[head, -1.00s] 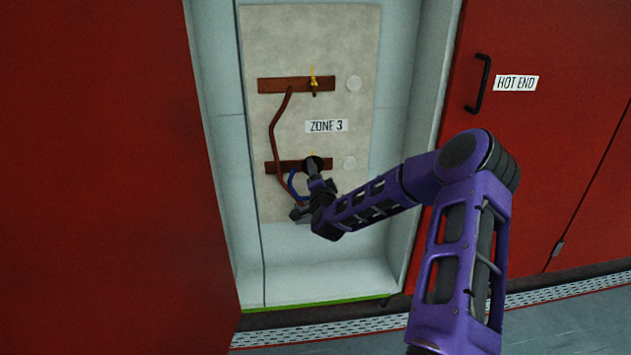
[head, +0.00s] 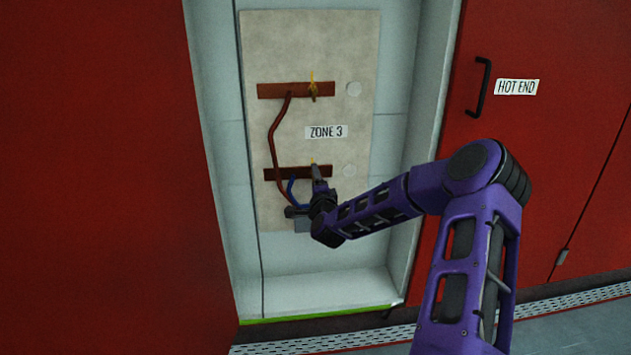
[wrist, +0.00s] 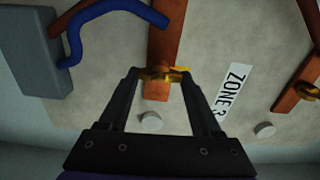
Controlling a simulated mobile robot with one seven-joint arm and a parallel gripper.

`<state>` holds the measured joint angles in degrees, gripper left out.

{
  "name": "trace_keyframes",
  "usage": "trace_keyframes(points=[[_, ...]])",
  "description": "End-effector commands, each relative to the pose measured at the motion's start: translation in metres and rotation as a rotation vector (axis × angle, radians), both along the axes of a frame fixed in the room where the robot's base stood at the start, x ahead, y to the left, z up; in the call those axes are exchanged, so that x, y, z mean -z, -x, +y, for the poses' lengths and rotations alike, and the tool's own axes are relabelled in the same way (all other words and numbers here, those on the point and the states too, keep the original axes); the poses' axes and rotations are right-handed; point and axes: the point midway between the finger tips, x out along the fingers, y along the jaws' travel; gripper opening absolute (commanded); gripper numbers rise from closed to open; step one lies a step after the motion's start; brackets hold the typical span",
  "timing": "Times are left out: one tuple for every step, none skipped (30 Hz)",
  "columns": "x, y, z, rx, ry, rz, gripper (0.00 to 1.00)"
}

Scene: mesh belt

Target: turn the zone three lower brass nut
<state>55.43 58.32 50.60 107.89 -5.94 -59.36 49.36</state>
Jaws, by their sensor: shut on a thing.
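The lower brass nut (wrist: 160,74) sits on the right part of the lower copper bar (head: 285,173), under the ZONE 3 label (head: 326,132). My gripper (wrist: 162,76) is shut on this nut, with one finger on each side of it in the wrist view. In the head view my gripper (head: 316,170) covers most of the nut, and only a small yellow bit shows above the fingers. The upper brass nut (head: 314,88) stands on the upper copper bar (head: 270,91), apart from my gripper.
A brown cable (head: 273,140) runs from the upper bar down past the lower one. A blue cable (wrist: 110,12) runs to a grey block (wrist: 25,58). Pale round knobs (head: 354,89) sit right of the bars. Red doors (head: 100,180) flank the recess.

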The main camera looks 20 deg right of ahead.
Motion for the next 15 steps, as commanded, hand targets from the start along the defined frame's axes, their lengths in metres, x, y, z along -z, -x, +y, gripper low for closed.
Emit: trace_keyframes(points=[[-0.0002, 0.0001, -0.0004, 0.001, 0.0, 0.0, 0.09], [-0.0002, 0.0001, -0.0004, 0.001, 0.0, 0.0, 0.09], [-0.0002, 0.0001, -0.0004, 0.001, 0.001, 0.0, 0.09], [-0.0002, 0.0001, -0.0004, 0.001, 0.001, 0.0, 0.09], [-0.0002, 0.0, -0.0004, 0.001, 0.001, 0.0, 0.09], [-0.0002, 0.0, -0.0004, 0.001, 0.001, 0.0, 0.09], [-0.0002, 0.0, -0.0004, 0.001, 0.001, 0.0, 0.7], [-0.0002, 0.0, -0.0004, 0.001, 0.001, 0.0, 0.76], [-0.0002, 0.0, -0.0004, 0.001, 0.001, 0.0, 0.83], [-0.0002, 0.0, -0.0004, 0.001, 0.001, 0.0, 0.88], [-0.0002, 0.0, -0.0004, 0.001, 0.001, 0.0, 0.94], [-0.0001, 0.0, -0.0003, 0.0, 0.001, 0.0, 0.95], [-0.0001, 0.0, -0.0003, 0.0, 0.001, 0.0, 0.95], [-0.0001, 0.0, -0.0003, 0.0, 0.001, 0.0, 0.95], [-0.0001, 0.0001, -0.0002, 0.0, 0.001, 0.0, 0.95]])
